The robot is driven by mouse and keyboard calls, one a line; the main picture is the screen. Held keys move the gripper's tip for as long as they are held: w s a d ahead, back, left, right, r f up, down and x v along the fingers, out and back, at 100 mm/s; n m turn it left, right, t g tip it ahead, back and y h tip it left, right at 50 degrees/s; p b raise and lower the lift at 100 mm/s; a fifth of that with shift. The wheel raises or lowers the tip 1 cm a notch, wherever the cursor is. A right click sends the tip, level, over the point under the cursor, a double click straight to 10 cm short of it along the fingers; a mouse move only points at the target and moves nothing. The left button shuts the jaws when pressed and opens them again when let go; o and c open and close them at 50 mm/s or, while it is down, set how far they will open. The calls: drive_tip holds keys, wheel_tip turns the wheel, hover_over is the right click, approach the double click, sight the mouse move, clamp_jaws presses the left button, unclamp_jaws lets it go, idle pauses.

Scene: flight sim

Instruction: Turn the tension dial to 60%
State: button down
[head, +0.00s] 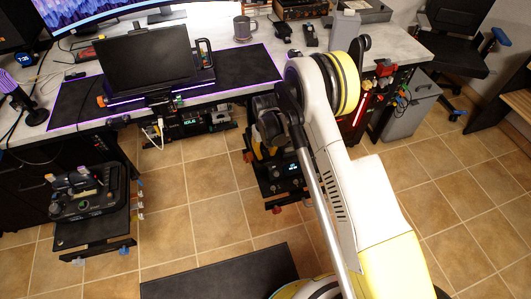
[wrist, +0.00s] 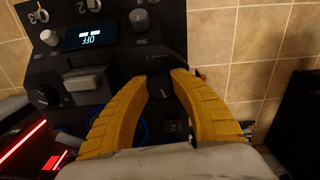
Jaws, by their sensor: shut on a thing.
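My gripper (wrist: 160,80) is in the wrist view, its two yellow fingers closed around a black dial (wrist: 161,90) on a dark control panel (wrist: 120,60). The fingers hide the dial's sides, and I cannot read its label. A small pale mark shows on the dial's face, but the exact setting cannot be read. In the head view the panel (head: 285,185) is below the desk edge, and my arm hides most of the gripper.
Another black knob (wrist: 44,96), a grey rocker-like switch (wrist: 87,80) and a small knob (wrist: 141,19) are near the held dial. The desk (head: 235,40) stands behind, with a laptop-like screen (head: 145,55). Tiled floor is open on the right.

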sight(265, 153)
drive_tip(key=m, duration=0.3)
drive_tip(key=shift+m, duration=2.3)
drive_tip(key=c, duration=1.1)
unclamp_jaws()
wheel_tip(265, 153, up, 12)
